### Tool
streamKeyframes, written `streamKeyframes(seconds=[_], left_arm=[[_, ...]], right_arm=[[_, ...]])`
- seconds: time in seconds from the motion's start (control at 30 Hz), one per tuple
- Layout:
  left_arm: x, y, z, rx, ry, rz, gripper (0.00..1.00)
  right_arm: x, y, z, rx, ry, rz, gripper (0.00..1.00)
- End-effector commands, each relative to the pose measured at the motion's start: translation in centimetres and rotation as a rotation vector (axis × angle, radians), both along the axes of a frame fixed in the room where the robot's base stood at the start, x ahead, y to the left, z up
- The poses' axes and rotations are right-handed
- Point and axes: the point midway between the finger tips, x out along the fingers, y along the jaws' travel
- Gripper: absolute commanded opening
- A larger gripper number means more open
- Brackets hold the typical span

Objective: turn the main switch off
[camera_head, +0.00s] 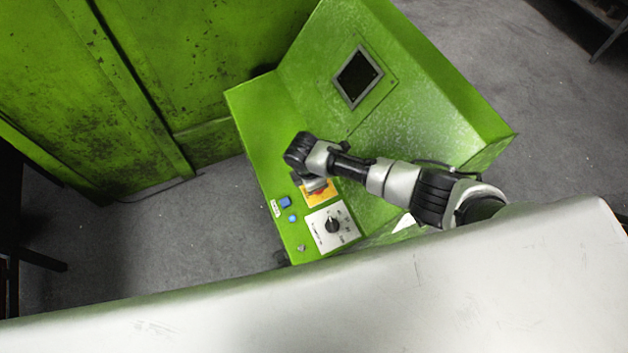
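A yellow plate with a red part (322,196) sits on the green control console and looks like the main switch. My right arm comes in from the right, bends over the console and points down at this plate. My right gripper (314,185) is right over the plate and covers its upper left part. I cannot tell whether its fingers touch the switch, or how far apart they are. The switch handle's position is mostly hidden. My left gripper is not in view.
A black rotary knob (333,226) on a white plate sits just below. Blue buttons (286,202) are to the left, with a small metal key switch (301,248) near the edge. A dark framed screen (358,76) is on the sloped face. Large green machine panels (150,90) stand at left.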

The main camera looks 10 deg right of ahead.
Motion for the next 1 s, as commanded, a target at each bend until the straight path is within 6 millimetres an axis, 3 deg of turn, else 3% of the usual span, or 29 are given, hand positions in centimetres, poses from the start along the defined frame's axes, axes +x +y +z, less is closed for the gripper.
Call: streamKeyframes(seconds=[0.57, 0.6, 0.73, 1.0], left_arm=[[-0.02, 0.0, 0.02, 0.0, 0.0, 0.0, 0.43], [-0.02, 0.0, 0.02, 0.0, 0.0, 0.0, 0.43], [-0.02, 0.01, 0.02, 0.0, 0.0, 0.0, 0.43], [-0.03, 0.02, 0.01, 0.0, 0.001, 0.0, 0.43]], right_arm=[[0.13, 0.12, 0.17, 0.003, 0.001, 0.031, 0.0], [0.12, 0.12, 0.17, 0.003, 0.001, 0.031, 0.16], [0.08, 0.1, 0.13, 0.003, 0.002, 0.03, 0.36], [0.03, 0.05, 0.09, 0.0, 0.004, 0.029, 0.37]])
